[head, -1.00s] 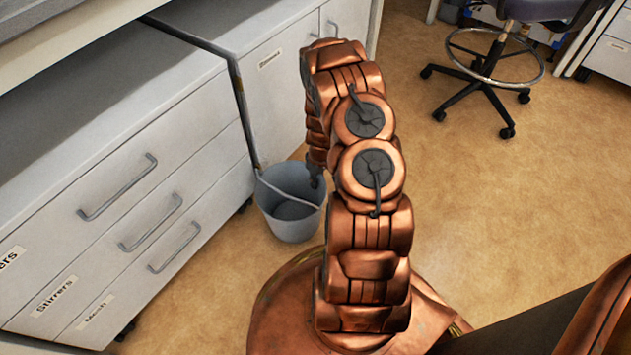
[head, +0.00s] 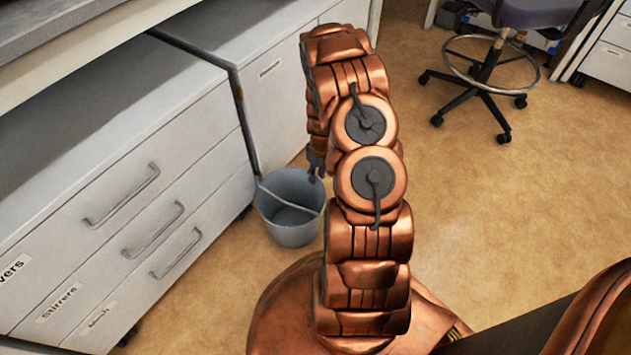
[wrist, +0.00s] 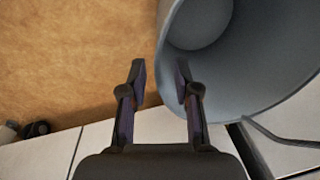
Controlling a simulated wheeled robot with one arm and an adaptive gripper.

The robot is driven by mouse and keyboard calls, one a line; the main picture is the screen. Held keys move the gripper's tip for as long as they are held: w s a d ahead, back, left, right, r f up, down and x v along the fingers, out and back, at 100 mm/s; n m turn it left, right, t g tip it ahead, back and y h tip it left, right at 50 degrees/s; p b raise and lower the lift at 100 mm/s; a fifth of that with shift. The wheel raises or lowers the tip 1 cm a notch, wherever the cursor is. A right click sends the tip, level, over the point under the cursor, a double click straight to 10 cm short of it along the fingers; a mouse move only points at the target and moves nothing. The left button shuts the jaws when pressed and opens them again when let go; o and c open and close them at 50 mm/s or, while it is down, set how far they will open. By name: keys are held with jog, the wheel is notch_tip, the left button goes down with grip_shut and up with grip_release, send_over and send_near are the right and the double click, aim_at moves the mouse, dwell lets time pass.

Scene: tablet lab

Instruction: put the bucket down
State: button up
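The grey-blue bucket (head: 283,228) stands upright, apparently on the floor, beside the cabinets in the head view. Its thin handle (head: 292,204) lies across the opening. My gripper (head: 316,172) is at the bucket's far right rim, partly hidden by my arm. In the wrist view my gripper (wrist: 160,80) is open, with its two dark fingers well apart. The bucket (wrist: 255,60) fills the upper right there, and its rim passes between the fingers in the picture. The right finger overlaps the bucket's inside. No finger clearly pinches the rim.
White drawer cabinets (head: 130,215) with handles and labels stand left of and behind the bucket. A wheeled stool (head: 490,70) stands at the upper right. The tan floor (head: 490,210) to the right of my arm is clear.

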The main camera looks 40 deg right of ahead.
jog(key=s+a+r+g, duration=0.1)
jog(key=s+a+r, duration=0.1)
jog(key=a+r, duration=0.55)
jog(key=s+a+r, duration=0.3)
jog(key=a+r, duration=0.1)
jog(key=r, duration=0.6)
jog(key=s+a+r+g, duration=0.1)
jog(key=s+a+r, duration=0.1)
jog(key=a+r, duration=0.55)
jog(key=s+a+r, duration=0.3)
jog(key=s+r, duration=0.1)
jog(key=s, duration=0.3)
jog(key=s+a+r+g, duration=0.1)
jog(key=s+a+r, duration=0.1)
jog(key=s+r, duration=0.2)
jog(key=s+a+r+h, duration=0.1)
jog(key=s+a+r, duration=0.2)
jog(key=s, duration=0.7)
notch_tip(320, 180, up, 2)
jog(key=shift+s+a+g+p, duration=0.2)
jog(key=shift+a+g+p, duration=0.15)
jog(key=shift+g+p, duration=0.1)
